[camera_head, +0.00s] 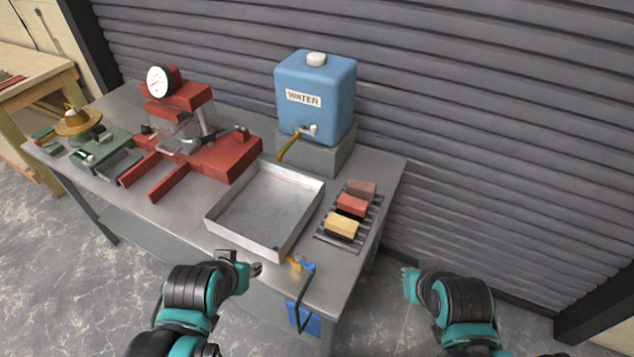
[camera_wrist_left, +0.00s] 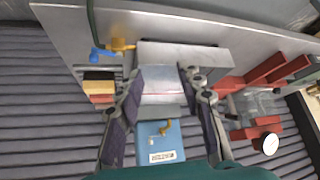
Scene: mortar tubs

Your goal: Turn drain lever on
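The drain valve is brass (camera_head: 294,262) with a blue lever (camera_head: 309,267), at the front right corner of the shallow metal tray (camera_head: 222,227). In the left wrist view the brass body (camera_wrist_left: 122,45) and blue lever (camera_wrist_left: 101,54) show at the upper left, outside the fingers. My left gripper (camera_head: 257,268) is just left of the valve, in front of the tray, apart from both. In the left wrist view its fingers (camera_wrist_left: 161,85) are spread with nothing between them. My right gripper (camera_head: 407,279) is off the table's right side; its fingers are too small to read.
A blue water tank (camera_head: 317,95) stands on a grey block behind the tray. A rack (camera_head: 334,243) with several coloured blocks lies right of the tray. A red press (camera_head: 222,160) stands at left. A dark hose hangs from the valve towards a blue bucket (camera_head: 301,318).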

